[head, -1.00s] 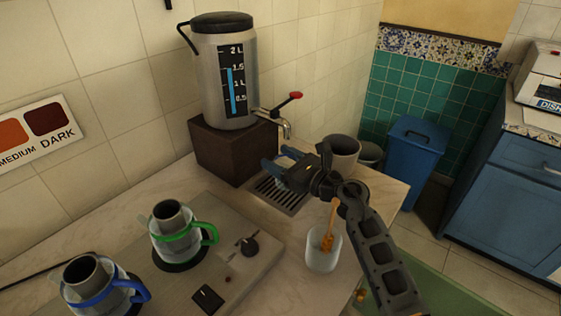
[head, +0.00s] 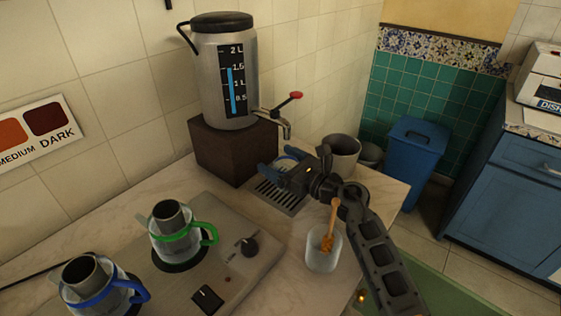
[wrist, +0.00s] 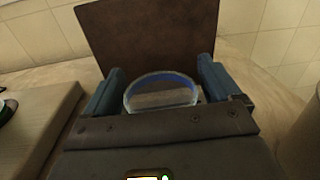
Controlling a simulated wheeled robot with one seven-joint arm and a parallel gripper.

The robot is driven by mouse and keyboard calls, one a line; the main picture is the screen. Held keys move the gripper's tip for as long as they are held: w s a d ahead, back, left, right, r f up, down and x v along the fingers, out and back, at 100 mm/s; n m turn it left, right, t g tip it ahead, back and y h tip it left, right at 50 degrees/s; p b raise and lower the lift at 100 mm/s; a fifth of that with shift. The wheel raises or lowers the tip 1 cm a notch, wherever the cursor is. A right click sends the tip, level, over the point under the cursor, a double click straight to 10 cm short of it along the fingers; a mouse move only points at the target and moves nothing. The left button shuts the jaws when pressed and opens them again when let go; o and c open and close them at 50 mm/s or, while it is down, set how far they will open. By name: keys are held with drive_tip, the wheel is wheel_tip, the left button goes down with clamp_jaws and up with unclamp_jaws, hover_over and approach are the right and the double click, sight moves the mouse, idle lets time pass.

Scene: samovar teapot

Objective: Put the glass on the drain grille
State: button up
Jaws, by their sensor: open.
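A clear glass with a blue band near its rim (wrist: 162,92) stands upright between my gripper's two blue fingers in the wrist view. A gap shows at its right side. In the head view, part of the glass (head: 288,162) shows behind my gripper (head: 277,166), which is open. The drain grille (head: 272,196) is a slatted metal plate set in the counter below the tap. The glass appears to be at the grille's back part, but my gripper hides its base, so contact is not clear.
The urn (head: 226,75) stands on a brown block (head: 232,152), its tap (head: 285,125) above the glass. A grey mug (head: 342,154) is right of my gripper. A jar with a honey dipper (head: 322,252) stands near my arm. Two jugs (head: 178,238) (head: 92,285) sit on warmers at left.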

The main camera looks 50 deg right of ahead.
drive_tip(key=s, duration=0.3)
drive_tip(key=s+b, duration=0.1)
drive_tip(key=s, duration=0.6)
drive_tip(key=shift+s+a+b, duration=0.25)
drive_tip(key=shift+s+b, duration=0.05)
drive_tip(key=shift+s, duration=0.05)
drive_tip(key=shift+s+r, duration=0.15)
drive_tip(key=shift+s, duration=0.55)
